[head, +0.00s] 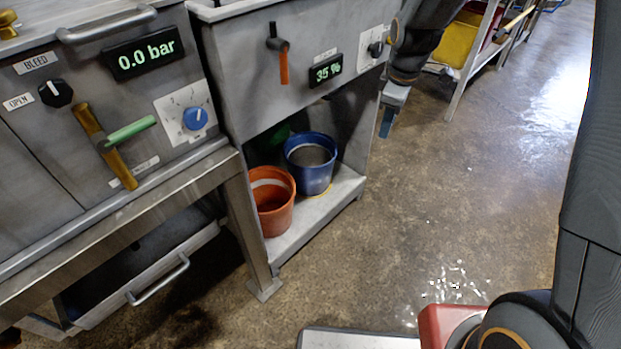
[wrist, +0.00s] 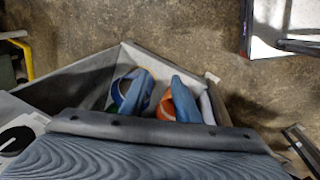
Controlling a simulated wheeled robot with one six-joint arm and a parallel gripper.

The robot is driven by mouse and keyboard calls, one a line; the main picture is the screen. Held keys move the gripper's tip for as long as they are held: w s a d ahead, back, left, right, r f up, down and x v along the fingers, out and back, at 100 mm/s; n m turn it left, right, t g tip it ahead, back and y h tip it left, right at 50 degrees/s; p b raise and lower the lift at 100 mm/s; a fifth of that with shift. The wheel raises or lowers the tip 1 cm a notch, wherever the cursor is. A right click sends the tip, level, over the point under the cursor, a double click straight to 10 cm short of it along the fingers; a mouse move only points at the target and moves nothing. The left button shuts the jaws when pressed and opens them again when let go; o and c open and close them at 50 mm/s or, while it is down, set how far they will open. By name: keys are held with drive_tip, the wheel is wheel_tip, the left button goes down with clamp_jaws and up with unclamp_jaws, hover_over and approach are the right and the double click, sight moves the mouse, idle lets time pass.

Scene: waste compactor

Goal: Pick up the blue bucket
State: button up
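The blue bucket (head: 309,177) stands upright on the low shelf under the grey cabinet, with something grey inside it. My gripper (head: 387,122) hangs in front of the cabinet's right side, to the right of the blue bucket and apart from it. In the wrist view, the two blue fingers of my gripper (wrist: 161,92) are spread with nothing between them. Part of the blue bucket (wrist: 117,91) shows behind the left finger.
An orange bucket (head: 272,203) stands to the left on the same shelf (head: 329,207); a green object (head: 276,136) sits in shadow behind. The cabinet (head: 240,75) overhangs the buckets. A metal table leg (head: 247,220) stands left.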

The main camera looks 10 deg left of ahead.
drive_tip(key=w+a+f+n+b, duration=0.3)
drive_tip(key=w+f+n+b, duration=0.15)
drive_tip(key=w+f, duration=0.4)
drive_tip(key=w+a+f+n+b, duration=0.4)
drive_tip(key=w+f+b, duration=0.2)
drive_tip(key=f, duration=0.5)
drive_tip(key=n+t+b, duration=0.1)
drive_tip(key=n+b, duration=0.8)
drive_tip(key=b, duration=0.1)
approach(331, 160)
drive_tip(key=x, duration=0.8)
drive_tip(key=shift+w+f, duration=0.2)
drive_tip(key=shift+w, duration=0.1)
drive_tip(key=b+x, duration=0.2)
drive_tip(key=x, duration=0.4)
drive_tip(key=shift+f, duration=0.45)
clamp_jaws()
drive_tip(key=shift+w+r, duration=0.1)
drive_tip(key=shift+r, duration=0.05)
